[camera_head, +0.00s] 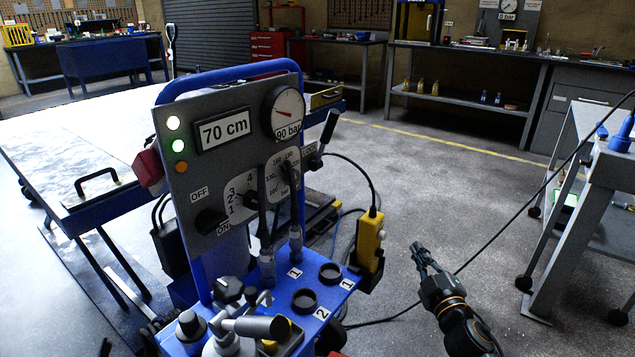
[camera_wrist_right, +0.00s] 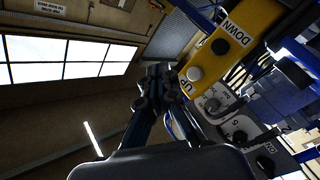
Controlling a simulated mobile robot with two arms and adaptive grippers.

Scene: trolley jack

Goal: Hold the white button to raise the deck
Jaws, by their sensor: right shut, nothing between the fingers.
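The yellow pendant (camera_head: 370,240) hangs at the right side of the blue control trolley (camera_head: 330,308), its cable running upward. In the right wrist view the pendant (camera_wrist_right: 248,30) shows the white button (camera_wrist_right: 194,73) beside the label UP and a dark button (camera_wrist_right: 220,46) beside DOWN. My right gripper (camera_head: 418,252) is shut and empty, to the right of the pendant with a gap between them. In the wrist view its fingertips (camera_wrist_right: 160,72) are left of the white button; contact is not evident. The pale deck (camera_head: 75,150) is at the left. My left gripper is not in view.
The grey panel (camera_head: 225,150) reads 70 cm; its gauge (camera_head: 284,112) is labelled 90 bar. Levers and black knobs crowd the trolley top. A grey cart (camera_head: 590,225) stands at the right. A black cable crosses behind my right gripper. Open floor lies between trolley and cart.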

